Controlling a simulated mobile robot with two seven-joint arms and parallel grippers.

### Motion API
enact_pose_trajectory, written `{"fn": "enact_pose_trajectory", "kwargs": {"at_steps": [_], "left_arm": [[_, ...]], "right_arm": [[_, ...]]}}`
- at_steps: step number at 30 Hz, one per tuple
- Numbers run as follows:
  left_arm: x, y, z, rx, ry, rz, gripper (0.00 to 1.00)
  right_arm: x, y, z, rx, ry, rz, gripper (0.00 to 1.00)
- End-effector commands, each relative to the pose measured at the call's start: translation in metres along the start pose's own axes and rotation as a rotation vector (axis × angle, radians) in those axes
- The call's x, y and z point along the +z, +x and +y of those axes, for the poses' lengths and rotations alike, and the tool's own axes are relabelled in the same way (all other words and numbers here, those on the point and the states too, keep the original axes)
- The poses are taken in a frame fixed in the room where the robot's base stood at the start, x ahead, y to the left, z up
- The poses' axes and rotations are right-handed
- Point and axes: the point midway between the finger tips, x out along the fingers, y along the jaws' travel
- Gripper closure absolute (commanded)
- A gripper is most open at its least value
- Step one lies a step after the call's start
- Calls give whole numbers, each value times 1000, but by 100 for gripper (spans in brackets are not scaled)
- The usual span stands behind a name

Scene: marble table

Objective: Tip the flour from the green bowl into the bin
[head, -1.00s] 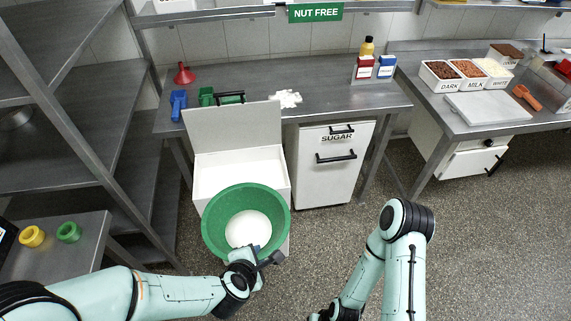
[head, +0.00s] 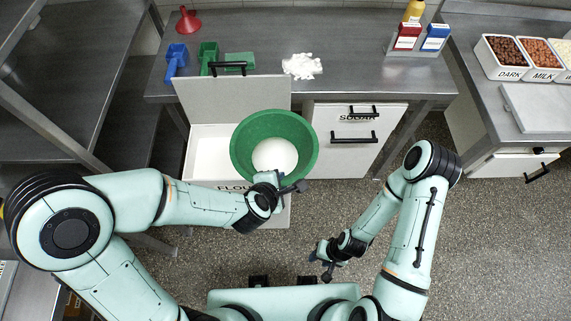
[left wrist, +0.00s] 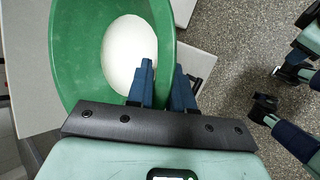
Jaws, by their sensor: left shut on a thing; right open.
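The green bowl (head: 244,139) is held over the right part of the open white flour bin (head: 208,150), whose front label is partly hidden by my left arm. White flour (head: 275,155) lies in the bottom of the bowl, and it also shows in the left wrist view (left wrist: 128,50). My left gripper (head: 272,184) is shut on the bowl's near rim; its blue fingers (left wrist: 163,85) show at the rim in the left wrist view. The bowl looks roughly level, with its opening upward. My right gripper (head: 322,254) is open and empty, low over the floor to the right.
The bin's raised lid (head: 230,98) stands against the steel table's edge. A closed sugar bin (head: 345,140) is just right. On the table (head: 350,75) are blue and green scoops (head: 208,57), a red funnel (head: 189,20) and a white powder heap (head: 302,66).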

Motion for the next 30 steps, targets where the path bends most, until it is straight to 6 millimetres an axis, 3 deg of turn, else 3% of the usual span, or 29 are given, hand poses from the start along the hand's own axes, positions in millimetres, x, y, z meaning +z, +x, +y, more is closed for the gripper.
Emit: {"fn": "enact_pose_trajectory", "kwargs": {"at_steps": [17,30], "left_arm": [[0,-1,2,-24,-6,4,100],[-10,22,-19,-82,-85,-64,100]], "right_arm": [[-3,-6,-4,-2,-2,4,57],[16,35,18,8,8,-24,57]]}}
